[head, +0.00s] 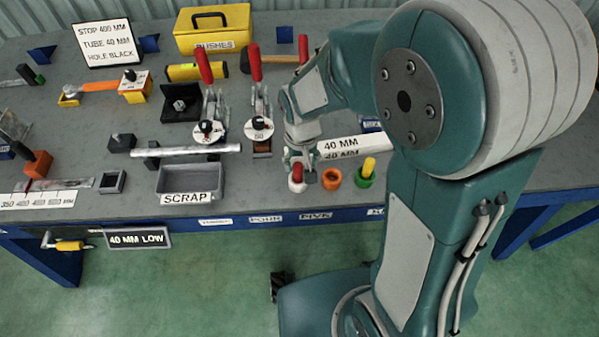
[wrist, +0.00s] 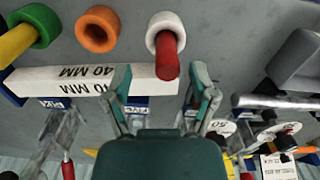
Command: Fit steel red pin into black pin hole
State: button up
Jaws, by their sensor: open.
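The red pin (wrist: 167,58) stands in a white round holder (wrist: 164,28) in the wrist view. In the head view the red pin (head: 297,172) shows above its white holder (head: 297,186) at the table's front. My gripper (head: 306,163) is right at it, pointing down. In the wrist view the two fingers of my gripper (wrist: 163,88) are spread, with the pin's top near the gap between them. Contact cannot be told. A sign (head: 105,43) reads "STOP 400 MM, TUBE 40 MM, HOLE BLACK". I cannot pick out the black pin hole.
An empty orange holder (head: 331,178) and a green holder (head: 364,181) with a yellow pin (head: 368,166) stand to the right. A white "40 MM" bar (head: 348,147) lies behind. A grey scrap bin (head: 188,180), a steel tube (head: 190,151) and red-handled clamps (head: 260,112) are left.

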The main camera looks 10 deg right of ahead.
aim_at(298, 173)
jog(key=f, duration=0.2)
jog(key=a+f, duration=0.1)
jog(key=f, duration=0.1)
jog(key=shift+w+a+f, duration=0.1)
jog(key=shift+w+f, duration=0.1)
jog(key=shift+f, duration=0.4)
jog(key=shift+d, duration=0.35)
jog(key=shift+c, duration=0.6)
grip_shut()
jog(key=shift+a, duration=0.15)
